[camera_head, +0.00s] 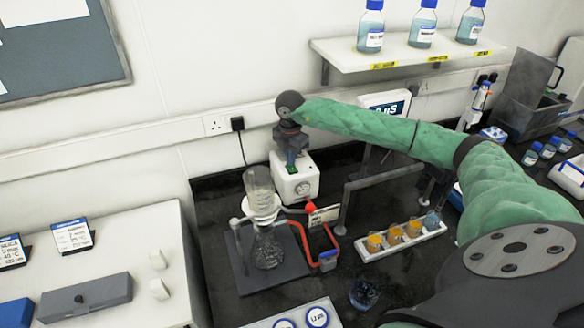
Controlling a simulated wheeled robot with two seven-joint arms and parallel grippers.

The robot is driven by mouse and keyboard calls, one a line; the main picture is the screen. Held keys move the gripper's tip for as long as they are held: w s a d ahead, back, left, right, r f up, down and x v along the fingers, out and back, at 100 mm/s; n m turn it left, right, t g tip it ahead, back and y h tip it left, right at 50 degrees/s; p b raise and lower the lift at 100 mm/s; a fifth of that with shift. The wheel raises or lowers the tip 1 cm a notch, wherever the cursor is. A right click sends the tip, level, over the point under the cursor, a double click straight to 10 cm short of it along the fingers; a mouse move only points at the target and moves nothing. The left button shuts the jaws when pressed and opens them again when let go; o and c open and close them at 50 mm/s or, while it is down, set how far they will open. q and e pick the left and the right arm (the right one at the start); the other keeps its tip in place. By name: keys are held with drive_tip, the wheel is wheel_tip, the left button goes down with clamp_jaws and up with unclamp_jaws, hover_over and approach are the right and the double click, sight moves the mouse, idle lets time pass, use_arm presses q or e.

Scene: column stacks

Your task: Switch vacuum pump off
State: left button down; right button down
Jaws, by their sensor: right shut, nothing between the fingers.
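The vacuum pump (297,186) is a small white box with a round dial on its front, standing on the dark bench against the wall. A small green patch (291,168) shows on its top; I cannot tell whether it is the switch. My right gripper (291,156) points down at the top of the pump, fingers shut and empty. Its tips are at or just above the top; contact is unclear. My right arm, in a green sleeve, reaches in from the right. My left gripper is out of view.
In front of the pump stand a glass filter flask (268,250) and red tubing (303,240). A shelf (400,50) with blue bottles hangs above. A white side table (100,255) is left.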

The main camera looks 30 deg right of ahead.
drive_tip(key=shift+r+p, duration=0.8)
drive_tip(key=shift+r, duration=2.65)
drive_tip(key=shift+f, duration=0.1)
